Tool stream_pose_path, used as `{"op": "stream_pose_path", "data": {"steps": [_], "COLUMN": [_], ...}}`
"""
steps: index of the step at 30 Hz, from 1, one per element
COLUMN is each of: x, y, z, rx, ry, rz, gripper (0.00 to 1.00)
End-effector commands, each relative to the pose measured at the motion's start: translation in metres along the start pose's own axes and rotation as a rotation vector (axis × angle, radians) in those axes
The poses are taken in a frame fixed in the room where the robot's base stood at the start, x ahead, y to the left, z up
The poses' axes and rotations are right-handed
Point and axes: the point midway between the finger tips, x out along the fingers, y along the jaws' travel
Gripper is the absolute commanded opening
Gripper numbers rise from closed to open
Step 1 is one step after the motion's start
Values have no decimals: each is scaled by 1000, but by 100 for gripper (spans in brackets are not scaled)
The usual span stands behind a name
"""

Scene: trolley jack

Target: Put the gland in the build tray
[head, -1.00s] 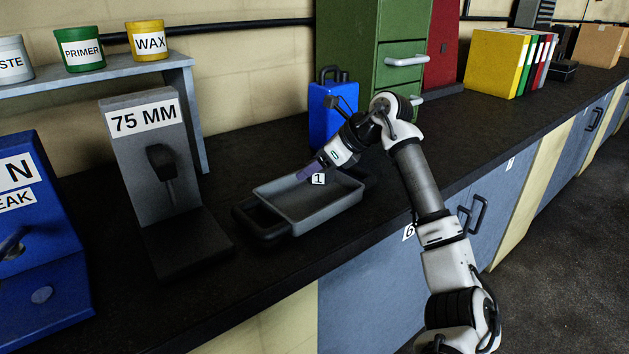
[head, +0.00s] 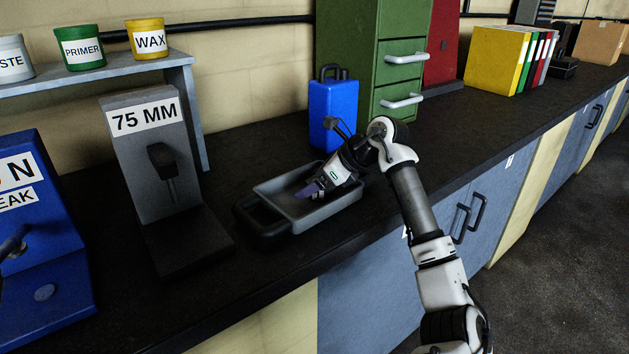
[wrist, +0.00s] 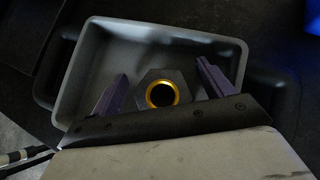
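The gland (wrist: 161,93), a dark hexagonal nut shape with a gold ring round a dark hole, shows in the wrist view inside the grey build tray (wrist: 84,62). In the head view the tray (head: 267,190) stands on the black bench top, and I cannot make out the gland there. My gripper (head: 308,190) reaches low into the tray from the right. In the wrist view the purple fingers of my gripper (wrist: 161,84) stand apart on either side of the gland, with visible gaps. How the gland touches the tray floor is hidden.
A grey stand marked 75 MM (head: 150,160) is left of the tray. A blue canister (head: 333,112) and a green drawer cabinet (head: 395,60) are behind it. A dark handle (head: 262,225) is at the tray's left end. Bench to the right is largely clear.

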Motion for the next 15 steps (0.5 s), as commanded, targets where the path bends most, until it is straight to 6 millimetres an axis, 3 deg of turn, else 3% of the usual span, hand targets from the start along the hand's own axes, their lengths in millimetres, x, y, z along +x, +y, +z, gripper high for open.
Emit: {"op": "stream_pose_path", "data": {"steps": [10, 15], "x": [-4, -29], "y": [0, -1], "z": [1, -1], "rx": [0, 0], "ry": [0, 2], "rz": [-1, -5], "gripper": [79, 79]}}
